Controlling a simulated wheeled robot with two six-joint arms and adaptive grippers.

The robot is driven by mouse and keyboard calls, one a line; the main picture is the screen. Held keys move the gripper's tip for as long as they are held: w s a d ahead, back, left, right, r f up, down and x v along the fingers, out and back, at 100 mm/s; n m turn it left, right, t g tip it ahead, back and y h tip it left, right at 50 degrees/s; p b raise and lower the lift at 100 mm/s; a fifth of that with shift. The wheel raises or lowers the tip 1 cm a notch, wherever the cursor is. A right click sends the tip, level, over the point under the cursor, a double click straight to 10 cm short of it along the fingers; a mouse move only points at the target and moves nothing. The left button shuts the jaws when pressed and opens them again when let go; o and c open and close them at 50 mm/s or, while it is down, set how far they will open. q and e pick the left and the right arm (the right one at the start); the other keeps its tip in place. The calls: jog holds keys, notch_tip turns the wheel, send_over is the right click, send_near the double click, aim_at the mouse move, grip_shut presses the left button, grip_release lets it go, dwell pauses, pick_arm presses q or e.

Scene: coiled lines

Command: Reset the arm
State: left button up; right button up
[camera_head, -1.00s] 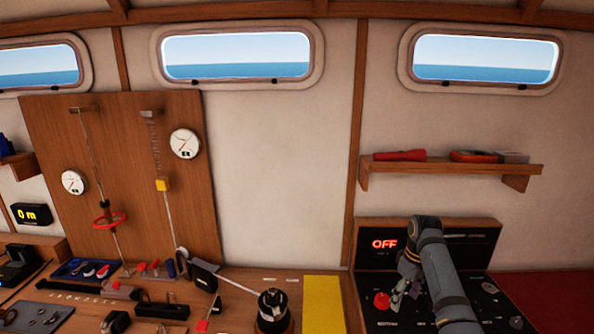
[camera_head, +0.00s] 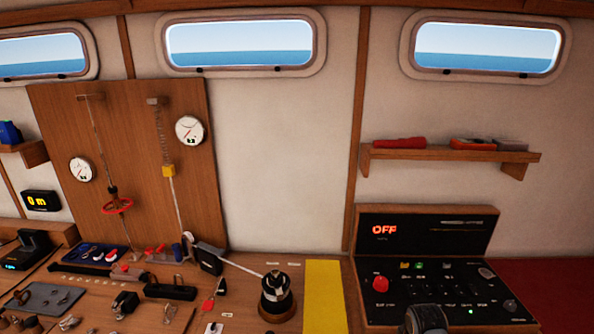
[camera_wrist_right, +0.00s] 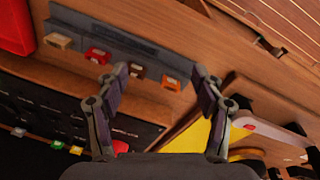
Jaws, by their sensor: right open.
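My right arm (camera_head: 425,319) shows only as a dark grey part at the bottom edge of the head view, in front of the black control panel (camera_head: 390,310). My right gripper (camera_wrist_right: 162,82) shows in the right wrist view with its two fingers spread wide apart. Nothing is held between them. Past the fingers is a wooden surface with a grey strip (camera_wrist_right: 130,40) carrying small coloured blocks. I cannot make out the right fingers in the head view. My left gripper is not in view.
The panel has a red button (camera_head: 381,284) and a red OFF display (camera_head: 384,230). A yellow mat (camera_head: 325,295) lies left of it, beside a dark winch drum (camera_head: 276,296). Several tools crowd the bench's left side. A shelf (camera_head: 450,153) hangs above the panel.

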jog(key=s+a+r+m+t, duration=0.1)
jog(key=s+a+r, duration=0.1)
jog(key=s, duration=0.6)
jog(key=s+a+r+m+t, duration=0.1)
jog(key=s+m, duration=0.1)
jog(key=s, duration=0.7)
notch_tip(320, 180, down, 31)
jog(key=s+d+g+b, duration=0.1)
jog(key=s+d+b, duration=0.1)
jog(key=s+b, duration=0.1)
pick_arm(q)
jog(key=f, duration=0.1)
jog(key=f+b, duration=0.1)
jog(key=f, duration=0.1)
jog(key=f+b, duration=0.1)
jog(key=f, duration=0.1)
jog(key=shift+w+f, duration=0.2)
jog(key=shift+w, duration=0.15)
pick_arm(e)
jog(key=s+d+f+g, duration=0.1)
jog(key=s+f, duration=1.6)
jog(key=shift+s+d, duration=0.2)
jog(key=shift+s, duration=0.15)
